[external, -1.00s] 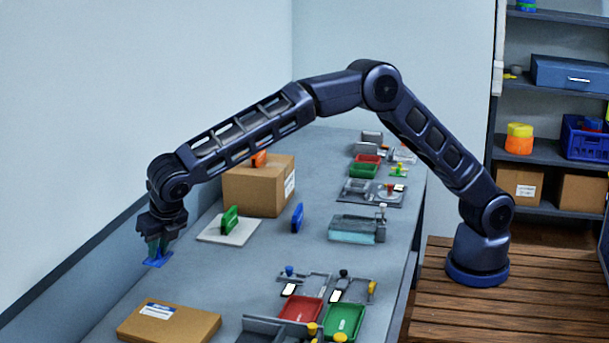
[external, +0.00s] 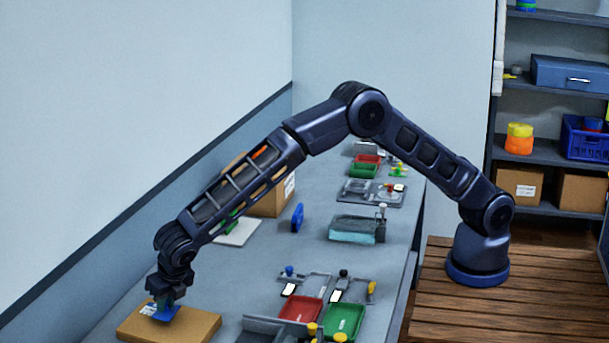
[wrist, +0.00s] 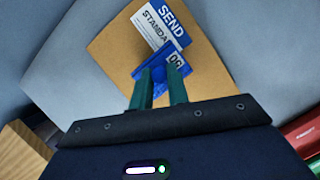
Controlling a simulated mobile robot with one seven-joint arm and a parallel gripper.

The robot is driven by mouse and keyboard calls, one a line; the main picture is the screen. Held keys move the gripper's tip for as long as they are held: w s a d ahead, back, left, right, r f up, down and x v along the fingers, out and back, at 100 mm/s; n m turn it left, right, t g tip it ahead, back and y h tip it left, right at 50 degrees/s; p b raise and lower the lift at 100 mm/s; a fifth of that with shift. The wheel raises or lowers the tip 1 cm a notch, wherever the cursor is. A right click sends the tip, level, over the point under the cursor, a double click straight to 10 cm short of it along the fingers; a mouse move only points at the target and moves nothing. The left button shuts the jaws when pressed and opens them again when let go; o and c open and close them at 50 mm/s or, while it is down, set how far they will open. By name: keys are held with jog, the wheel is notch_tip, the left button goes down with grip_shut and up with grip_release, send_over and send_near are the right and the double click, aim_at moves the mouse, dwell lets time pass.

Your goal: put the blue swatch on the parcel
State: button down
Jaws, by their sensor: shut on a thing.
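The parcel (external: 195,329) is a flat brown box on the near left part of the bench. It also fills the middle of the wrist view (wrist: 112,52), with a white and blue label reading SEND and STANDA. My gripper (external: 166,302) is low over the parcel, shut on the blue swatch (external: 167,314). In the wrist view the swatch (wrist: 155,72) sits between the two green fingers (wrist: 163,82) and overlaps the lower part of the label. I cannot tell whether the swatch touches the parcel.
A red tray (external: 301,309) and a green tray (external: 344,321) stand right of the parcel. A larger carton (external: 270,200) and a blue upright piece (external: 297,217) are farther back. The bench between the parcel and the carton is mostly clear.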

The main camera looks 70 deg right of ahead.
aim_at(168, 310)
jog(key=shift+f, duration=1.35)
jog(key=shift+f, duration=0.15)
jog(key=c, duration=1.4)
grip_release()
jog(key=shift+o, duration=0.2)
